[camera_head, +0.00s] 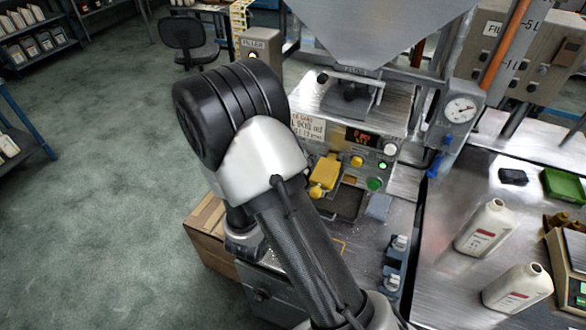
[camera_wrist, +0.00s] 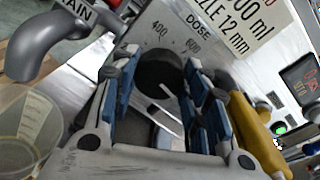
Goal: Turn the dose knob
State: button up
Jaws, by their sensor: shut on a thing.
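The dose knob (camera_wrist: 159,70) is a dark round knob on the grey machine panel, below the DOSE label (camera_wrist: 196,46) and scale numbers, in the wrist view. My gripper (camera_wrist: 162,84) has its blue-padded fingers on either side of the knob and is shut on it. A pale bar shows between the fingers below the knob. In the head view my arm covers the gripper and the knob. The filling machine's panel with its red display (camera_head: 361,137) stands just right of my arm.
A yellow handle (camera_head: 324,175) sits right of my arm; its yellow body (camera_wrist: 255,132) is close beside my right finger. White bottles (camera_head: 484,228) stand on the right bench.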

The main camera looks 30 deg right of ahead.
jog(key=shift+m+b, duration=0.3)
jog(key=shift+m, duration=0.2)
jog(key=o, duration=1.1)
jog(key=v, duration=1.2)
jog(key=shift+s+a+f, duration=0.1)
